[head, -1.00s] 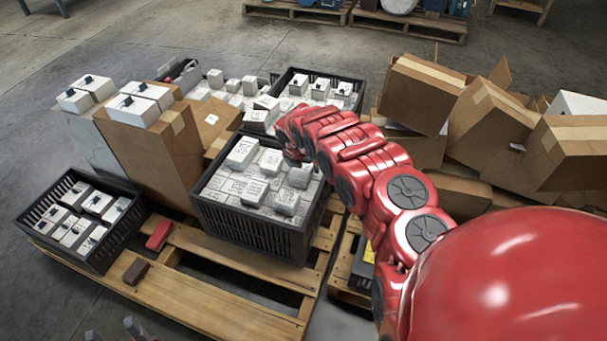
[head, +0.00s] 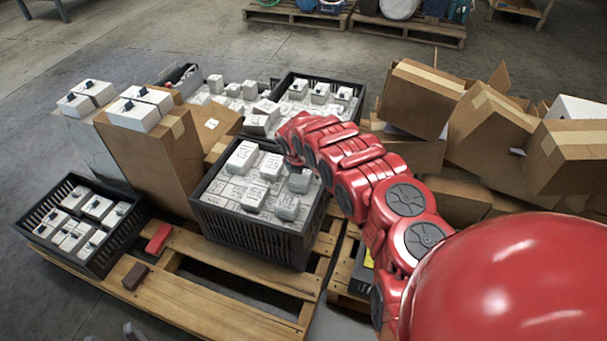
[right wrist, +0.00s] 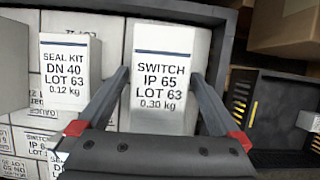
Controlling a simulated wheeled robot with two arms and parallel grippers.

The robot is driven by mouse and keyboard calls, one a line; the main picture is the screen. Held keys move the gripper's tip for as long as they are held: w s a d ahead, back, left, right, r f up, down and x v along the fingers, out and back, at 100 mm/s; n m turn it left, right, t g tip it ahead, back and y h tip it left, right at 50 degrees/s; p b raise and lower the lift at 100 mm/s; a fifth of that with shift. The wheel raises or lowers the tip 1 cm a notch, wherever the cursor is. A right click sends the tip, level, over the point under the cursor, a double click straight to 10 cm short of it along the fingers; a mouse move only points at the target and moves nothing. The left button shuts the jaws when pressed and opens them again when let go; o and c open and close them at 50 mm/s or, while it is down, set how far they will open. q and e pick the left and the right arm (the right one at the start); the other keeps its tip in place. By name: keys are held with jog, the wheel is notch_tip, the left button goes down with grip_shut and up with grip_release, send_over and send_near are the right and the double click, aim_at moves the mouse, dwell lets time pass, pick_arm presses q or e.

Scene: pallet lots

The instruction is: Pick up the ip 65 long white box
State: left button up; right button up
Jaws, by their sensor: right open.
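In the right wrist view a long white box (right wrist: 160,72) labelled SWITCH IP 65 LOT 63 0.30 kg stands in the middle, inside the black crate. My right gripper (right wrist: 160,82) is open, with one finger along each side of this box; I cannot tell whether they touch it. In the head view my right gripper (head: 293,163) reaches down over the middle black crate (head: 250,236) of white boxes, its fingers partly hidden by the hand. Only grey tips of my left gripper (head: 111,334) show at the bottom edge.
A white SEAL KIT DN 40 box (right wrist: 68,68) stands left of the IP 65 box. The crate wall (right wrist: 222,60) is close on its right. Cardboard boxes (head: 155,150) stand left of the crate, and more cardboard boxes (head: 420,95) are piled at right.

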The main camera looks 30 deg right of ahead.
grip_shut()
dwell(0.3)
jog(key=shift+r, duration=0.1)
